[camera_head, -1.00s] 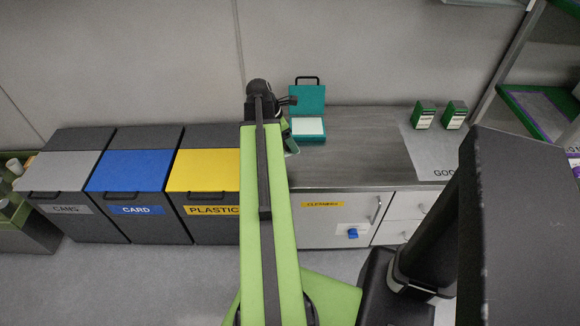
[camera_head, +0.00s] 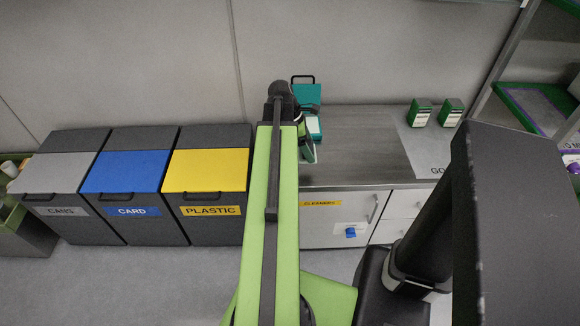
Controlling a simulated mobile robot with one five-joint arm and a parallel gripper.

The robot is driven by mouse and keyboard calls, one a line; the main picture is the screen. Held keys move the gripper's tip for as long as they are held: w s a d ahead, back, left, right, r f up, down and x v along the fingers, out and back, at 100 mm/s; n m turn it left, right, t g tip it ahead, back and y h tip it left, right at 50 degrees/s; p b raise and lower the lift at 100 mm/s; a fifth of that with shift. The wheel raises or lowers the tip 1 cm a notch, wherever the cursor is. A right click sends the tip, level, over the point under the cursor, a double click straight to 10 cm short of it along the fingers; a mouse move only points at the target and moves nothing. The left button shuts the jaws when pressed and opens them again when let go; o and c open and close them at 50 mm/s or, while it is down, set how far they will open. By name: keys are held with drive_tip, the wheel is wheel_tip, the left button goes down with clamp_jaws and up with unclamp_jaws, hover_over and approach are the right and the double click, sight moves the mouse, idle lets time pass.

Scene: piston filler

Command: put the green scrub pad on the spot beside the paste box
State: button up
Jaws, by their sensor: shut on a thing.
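My gripper (camera_head: 304,132) is at the end of my green arm, over the left part of the grey counter (camera_head: 360,155), and mostly hidden by the arm's end. A thin, pale green piece, which looks like the scrub pad (camera_head: 309,152), hangs edge-on at the jaws, apparently gripped. It is in front of the open teal case (camera_head: 307,95). Two small green boxes with white labels, a left one (camera_head: 420,112) and a right one (camera_head: 452,112), stand upright at the counter's back right. I cannot tell which, if either, is the paste box. No marked spot is clear to me.
A pale mat (camera_head: 428,150) lettered "GOO…" lies under the green boxes. The counter between case and mat is clear. Grey, blue (camera_head: 128,172) and yellow (camera_head: 207,171) lidded bins stand left. A shelf rack (camera_head: 535,110) rises at right.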

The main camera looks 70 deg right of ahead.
drive_tip(key=w+f, duration=0.1)
drive_tip(key=w, duration=0.1)
drive_tip(key=w+f+b, duration=0.2)
drive_tip(key=w, duration=0.1)
drive_tip(key=shift+w+a+f, duration=0.15)
drive_tip(key=shift+w+f, duration=0.2)
drive_tip(key=shift+f, duration=0.05)
drive_tip(key=shift+w, duration=0.25)
wheel_tip(320, 180, down, 4)
drive_tip(key=b, duration=0.5)
drive_tip(key=shift+f, duration=0.2)
drive_tip(key=shift+r, duration=0.2)
drive_tip(key=shift+f, duration=0.15)
drive_tip(key=o, duration=1.1)
